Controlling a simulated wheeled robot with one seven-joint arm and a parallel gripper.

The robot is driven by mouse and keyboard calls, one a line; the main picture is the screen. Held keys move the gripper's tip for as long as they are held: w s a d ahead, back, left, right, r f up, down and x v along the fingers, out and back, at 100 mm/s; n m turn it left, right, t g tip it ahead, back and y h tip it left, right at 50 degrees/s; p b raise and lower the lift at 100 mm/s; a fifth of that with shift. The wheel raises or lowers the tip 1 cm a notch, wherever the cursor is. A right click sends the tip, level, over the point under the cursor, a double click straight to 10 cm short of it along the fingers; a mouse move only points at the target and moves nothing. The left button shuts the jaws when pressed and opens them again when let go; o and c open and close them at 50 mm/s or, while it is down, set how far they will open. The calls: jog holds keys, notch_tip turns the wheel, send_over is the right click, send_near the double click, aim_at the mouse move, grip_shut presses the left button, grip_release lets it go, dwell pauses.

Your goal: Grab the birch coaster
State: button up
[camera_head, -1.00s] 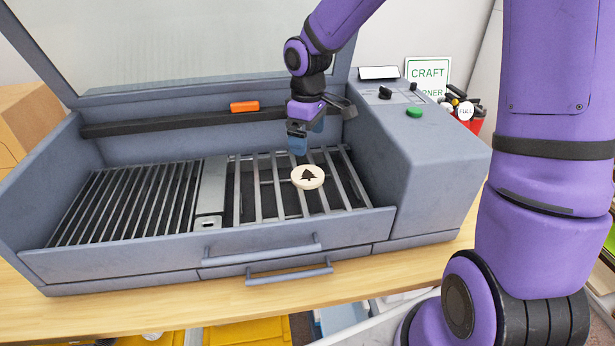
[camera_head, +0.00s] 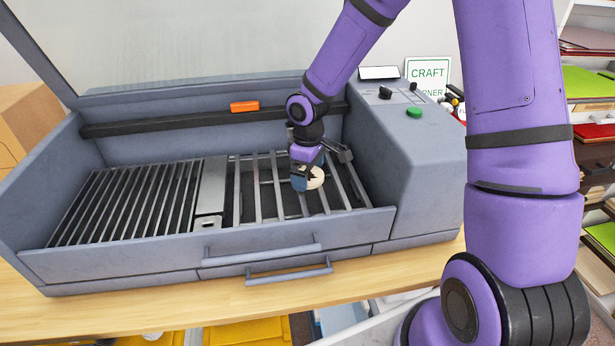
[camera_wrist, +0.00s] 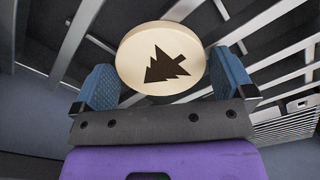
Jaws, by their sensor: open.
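My gripper (camera_head: 303,182) is low over the bed at the coaster. In the wrist view the coaster (camera_wrist: 161,58) lies between the two blue fingers of my gripper (camera_wrist: 165,85), one on each side. The fingers are open; a gap shows beside the left one, and I cannot tell whether the right one touches.
The grey machine (camera_head: 130,262) has a raised lid and a front wall with handles. Its control block (camera_head: 420,165) stands close on the right. An orange block (camera_head: 244,106) sits on the dark rail (camera_head: 170,124). The left slats are bare.

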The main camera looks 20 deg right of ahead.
jog(key=shift+c, duration=0.5)
jog(key=c, duration=0.5)
jog(key=shift+c, duration=0.2)
